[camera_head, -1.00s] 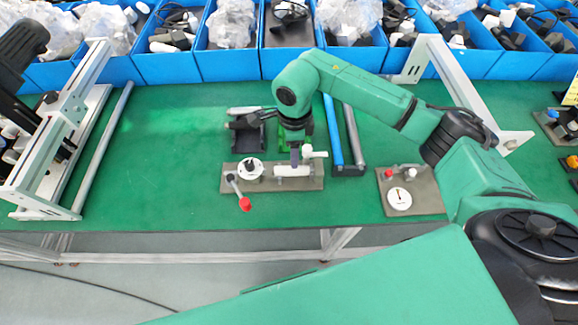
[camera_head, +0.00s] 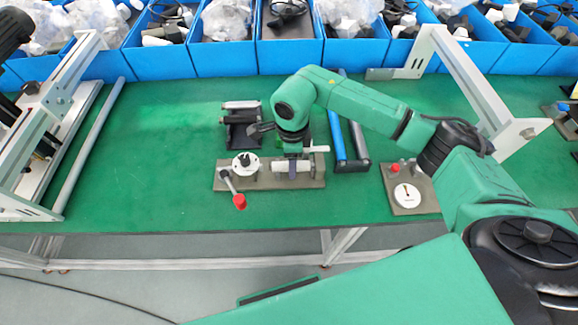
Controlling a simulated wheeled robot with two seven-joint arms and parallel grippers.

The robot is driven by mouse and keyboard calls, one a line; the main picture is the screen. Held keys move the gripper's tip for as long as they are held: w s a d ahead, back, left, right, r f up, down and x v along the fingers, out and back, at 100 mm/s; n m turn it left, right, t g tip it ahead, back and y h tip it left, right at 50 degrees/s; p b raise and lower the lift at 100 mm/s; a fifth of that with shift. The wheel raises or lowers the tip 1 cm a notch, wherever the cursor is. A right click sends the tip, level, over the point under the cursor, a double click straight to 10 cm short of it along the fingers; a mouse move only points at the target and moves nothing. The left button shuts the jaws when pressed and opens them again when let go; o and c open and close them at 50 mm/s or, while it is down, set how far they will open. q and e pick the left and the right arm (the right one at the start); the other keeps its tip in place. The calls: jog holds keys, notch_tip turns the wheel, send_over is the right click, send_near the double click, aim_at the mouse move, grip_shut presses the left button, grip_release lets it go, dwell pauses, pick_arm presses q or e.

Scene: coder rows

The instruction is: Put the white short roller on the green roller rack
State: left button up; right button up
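A short white roller (camera_head: 281,167) lies level on the grey fixture plate (camera_head: 230,180), beside a round white dial and a red-tipped lever. My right gripper (camera_head: 292,168) points down at the roller, its dark fingers over the roller's middle. I cannot tell whether they are closed on it. The green roller rack is mostly hidden behind my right wrist; no clear part of it shows. My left gripper is not in view.
A black rack (camera_head: 241,132) stands behind the fixture. A blue bar (camera_head: 336,137) is to the right. Another gauge plate (camera_head: 424,196) lies further right. Blue bins (camera_head: 228,59) line the back, white frames flank the table (camera_head: 160,190), and its left-centre surface is clear.

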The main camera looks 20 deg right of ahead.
grip_shut()
jog(key=shift+r+p, duration=1.3)
jog(key=shift+r, duration=1)
jog(key=shift+f, duration=0.1)
